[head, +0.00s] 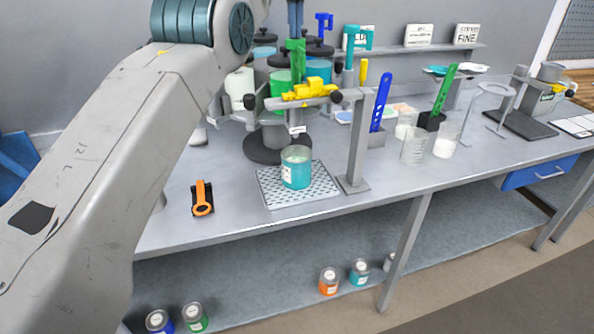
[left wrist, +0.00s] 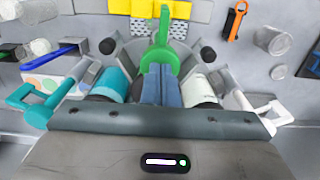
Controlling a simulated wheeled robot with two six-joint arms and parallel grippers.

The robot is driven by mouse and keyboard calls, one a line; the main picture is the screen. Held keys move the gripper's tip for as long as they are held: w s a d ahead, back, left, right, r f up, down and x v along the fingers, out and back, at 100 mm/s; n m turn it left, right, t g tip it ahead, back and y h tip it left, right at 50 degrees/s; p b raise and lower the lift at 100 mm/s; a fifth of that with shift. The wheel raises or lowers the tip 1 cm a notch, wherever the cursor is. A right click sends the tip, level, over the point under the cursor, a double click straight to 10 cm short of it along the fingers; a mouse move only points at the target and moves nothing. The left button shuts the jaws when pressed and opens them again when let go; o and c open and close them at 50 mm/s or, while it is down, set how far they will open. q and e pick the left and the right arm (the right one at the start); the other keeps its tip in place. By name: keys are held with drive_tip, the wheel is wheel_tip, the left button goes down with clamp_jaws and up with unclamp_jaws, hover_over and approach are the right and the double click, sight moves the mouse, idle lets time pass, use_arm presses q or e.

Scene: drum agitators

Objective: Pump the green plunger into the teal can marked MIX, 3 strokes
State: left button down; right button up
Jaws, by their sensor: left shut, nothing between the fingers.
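The teal can (head: 296,172) stands upright on a perforated plate (head: 270,186) on the bench; its label is too small to read. The green plunger (head: 295,48) stands upright above it, by a yellow clamp (head: 312,90) on a grey post. Its green head also shows in the left wrist view (left wrist: 161,52). The plunger's lower end is hidden. My left gripper (head: 295,30) points down just above the plunger's top, its blue-grey fingers (left wrist: 161,84) closed together and empty. I cannot tell whether they touch the plunger. My right gripper is out of view.
A carousel of lidded cans (head: 278,88) stands right behind the plunger. An orange-handled tool (head: 202,198) lies left of the plate. Blue (head: 380,102) and green (head: 446,90) handled tools and clear beakers (head: 414,146) stand to the right. The bench front is largely clear.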

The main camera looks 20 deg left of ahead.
use_arm(q)
drive_tip(key=shift+f+b, duration=1.45)
drive_tip(key=shift+f, duration=0.15)
drive_tip(key=shift+r, duration=0.2)
wheel_tip(320, 180, up, 4)
drive_tip(key=p, duration=0.4)
drive_tip(key=shift+r+p, duration=0.2)
drive_tip(key=shift+p, duration=0.2)
